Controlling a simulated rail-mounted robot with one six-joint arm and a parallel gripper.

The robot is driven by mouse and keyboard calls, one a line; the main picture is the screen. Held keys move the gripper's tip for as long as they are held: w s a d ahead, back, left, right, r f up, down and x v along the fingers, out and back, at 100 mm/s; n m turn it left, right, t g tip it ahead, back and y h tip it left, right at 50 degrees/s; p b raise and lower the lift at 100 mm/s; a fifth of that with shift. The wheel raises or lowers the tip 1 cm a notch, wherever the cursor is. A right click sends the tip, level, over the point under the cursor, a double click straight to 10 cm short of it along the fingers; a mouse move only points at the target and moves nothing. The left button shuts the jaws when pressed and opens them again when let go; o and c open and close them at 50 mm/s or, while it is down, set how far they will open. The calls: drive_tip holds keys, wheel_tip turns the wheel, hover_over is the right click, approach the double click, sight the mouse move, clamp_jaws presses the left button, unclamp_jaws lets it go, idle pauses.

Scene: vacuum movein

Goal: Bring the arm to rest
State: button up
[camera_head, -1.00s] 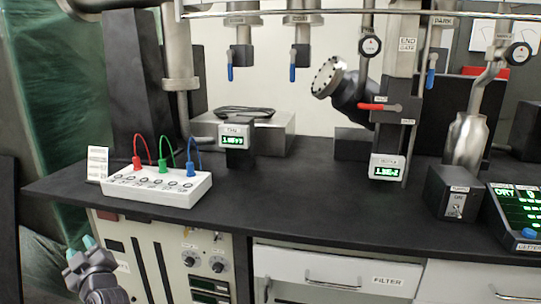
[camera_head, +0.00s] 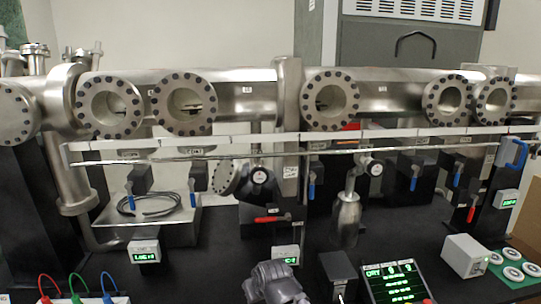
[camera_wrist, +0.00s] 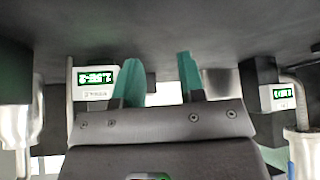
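My gripper (camera_wrist: 157,75) shows in the wrist view with two teal fingers standing apart and nothing between them. A dark surface fills the top of that view beyond the fingertips. In the head view a grey part of my arm (camera_head: 275,283) shows at the bottom middle, in front of the black bench. The fingers cannot be made out there. The arm holds nothing that I can see.
A steel manifold (camera_head: 245,98) with round flanged ports runs across the bench. A rail (camera_head: 220,155), blue-handled valves and a red lever (camera_head: 272,219) lie below it. A green-lit panel (camera_head: 397,283), a white box (camera_head: 464,256) and round discs (camera_head: 513,273) sit at right.

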drive_tip(key=s+d+m+g, duration=0.1)
drive_tip(key=s+d, duration=0.1)
drive_tip(key=d, duration=0.3)
drive_tip(key=s+d+f+m+g+h, duration=0.1)
drive_tip(key=s+d, duration=0.1)
drive_tip(key=d, duration=0.3)
drive_tip(key=s+d+m+g+h, duration=0.1)
drive_tip(key=s+d, duration=0.1)
drive_tip(key=d, duration=0.3)
drive_tip(key=shift+s+d+f, duration=0.15)
drive_tip(key=shift+f, duration=0.1)
drive_tip(key=s+d+m+g, duration=0.2)
drive_tip(key=s+d, duration=0.3)
drive_tip(key=d, duration=0.1)
drive_tip(key=shift+s+d+m+g+h+p, duration=0.2)
drive_tip(key=shift+d+m+g+h+p, duration=0.1)
drive_tip(key=shift+d+g+h, duration=0.1)
drive_tip(key=shift+a+f, duration=0.1)
